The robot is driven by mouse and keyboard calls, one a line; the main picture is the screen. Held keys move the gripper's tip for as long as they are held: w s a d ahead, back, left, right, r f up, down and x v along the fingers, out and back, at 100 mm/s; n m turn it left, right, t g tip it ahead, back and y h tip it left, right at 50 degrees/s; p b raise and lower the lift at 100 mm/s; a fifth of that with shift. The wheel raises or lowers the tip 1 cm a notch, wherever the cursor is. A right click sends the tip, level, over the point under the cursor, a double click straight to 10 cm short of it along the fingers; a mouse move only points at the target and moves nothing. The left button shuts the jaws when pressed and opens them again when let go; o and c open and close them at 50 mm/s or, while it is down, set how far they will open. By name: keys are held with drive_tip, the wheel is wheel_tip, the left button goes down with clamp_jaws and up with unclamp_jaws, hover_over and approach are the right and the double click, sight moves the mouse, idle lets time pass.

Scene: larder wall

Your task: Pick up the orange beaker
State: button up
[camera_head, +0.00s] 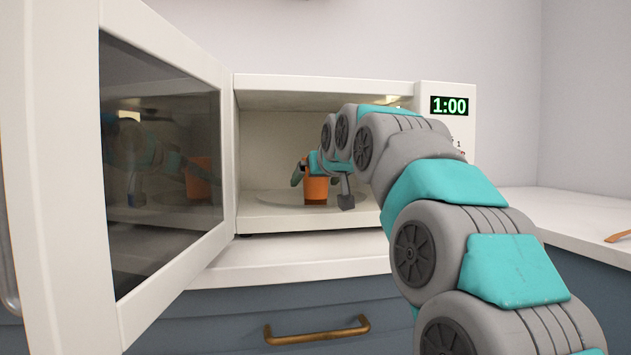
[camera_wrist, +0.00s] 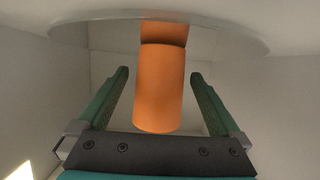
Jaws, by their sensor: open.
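The orange beaker (camera_head: 316,190) stands upright on the round plate (camera_head: 270,199) inside the open microwave (camera_head: 325,85). My arm reaches into the microwave and partly covers the beaker in the head view. In the wrist view the beaker (camera_wrist: 159,90) lies between the two green fingers of my gripper (camera_wrist: 160,85). The gripper is open, with a visible gap between each finger and the beaker. In the head view the gripper (camera_head: 322,185) shows around the beaker, with its far parts hidden by my arm.
The microwave door (camera_head: 215,225) stands wide open on the left and reflects my arm and the beaker. The cavity walls and ceiling surround my gripper closely. A white counter (camera_head: 300,262) runs below, over a blue drawer with a brass handle (camera_head: 316,332).

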drive_tip(key=shift+w+a+f, duration=0.2)
drive_tip(key=shift+w, duration=0.2)
drive_tip(key=shift+c, duration=0.2)
drive_tip(key=shift+r, duration=0.1)
clamp_jaws()
idle(0.3)
drive_tip(key=shift+r, duration=0.3)
drive_tip(key=shift+r+p, duration=0.35)
drive_tip(key=shift+r, duration=1.2)
drive_tip(key=shift+s+a+r+b, duration=0.1)
drive_tip(key=shift+s+a+b, duration=0.1)
drive_tip(key=shift+s, duration=1.55)
drive_tip(key=shift+s+a+r+b, duration=0.1)
drive_tip(key=shift+s+a+r, duration=0.05)
drive_tip(key=shift+s, duration=1.55)
drive_tip(key=shift+s+a+r+b, duration=0.1)
drive_tip(key=shift+s+a, duration=0.1)
drive_tip(key=shift+s, duration=1.55)
drive_tip(key=shift+s+a+r, duration=0.15)
drive_tip(key=shift+s+a, duration=0.05)
drive_tip(key=shift+s, duration=1.15)
drive_tip(key=shift+s+a+r, duration=0.15)
drive_tip(key=shift+s, duration=1.15)
